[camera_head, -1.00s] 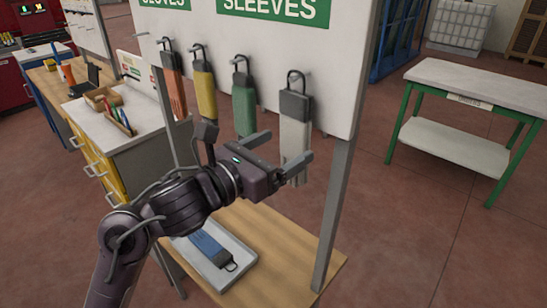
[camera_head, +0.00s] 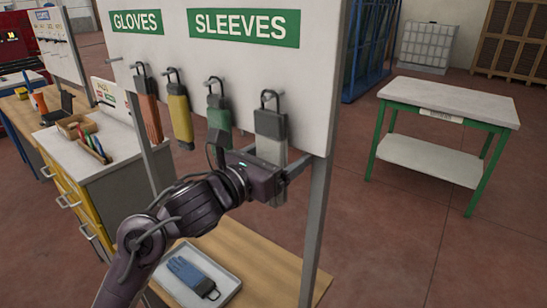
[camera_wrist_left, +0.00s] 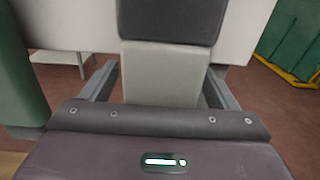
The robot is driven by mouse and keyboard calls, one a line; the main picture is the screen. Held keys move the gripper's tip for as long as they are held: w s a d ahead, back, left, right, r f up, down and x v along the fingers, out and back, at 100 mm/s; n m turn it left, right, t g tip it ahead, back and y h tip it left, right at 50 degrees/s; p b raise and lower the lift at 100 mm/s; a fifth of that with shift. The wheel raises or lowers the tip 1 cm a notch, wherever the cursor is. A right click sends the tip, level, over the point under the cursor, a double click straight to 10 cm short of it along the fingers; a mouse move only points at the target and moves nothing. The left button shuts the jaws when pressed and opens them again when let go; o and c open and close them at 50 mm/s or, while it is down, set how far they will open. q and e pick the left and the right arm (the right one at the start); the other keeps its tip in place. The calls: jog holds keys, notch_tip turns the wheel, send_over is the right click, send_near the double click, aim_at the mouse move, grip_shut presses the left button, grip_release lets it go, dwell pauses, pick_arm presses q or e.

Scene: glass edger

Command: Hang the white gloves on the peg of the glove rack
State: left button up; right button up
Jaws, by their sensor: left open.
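The white gloves (camera_head: 270,152), pale with a dark grey cuff and a black loop, hang from the rightmost visible peg on the white rack board (camera_head: 310,80), under the SLEEVES sign. In the left wrist view, the pale part (camera_wrist_left: 162,75) hangs upright between the fingers. My left gripper (camera_head: 275,160) is open around the gloves, one finger on each side. The wrist view (camera_wrist_left: 162,88) shows gaps on both sides. My right gripper is not in view.
Orange (camera_head: 148,108), yellow (camera_head: 180,115) and green gloves (camera_head: 218,115) hang to the left on the board. A tray (camera_head: 232,282) with a blue glove (camera_head: 188,272) sits on the wooden shelf below. A green-legged table (camera_head: 450,100) stands right, with open floor between.

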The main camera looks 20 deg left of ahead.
pick_arm(q)
jog(key=shift+c, duration=0.4)
jog(key=c, duration=1)
jog(key=shift+r, duration=0.55)
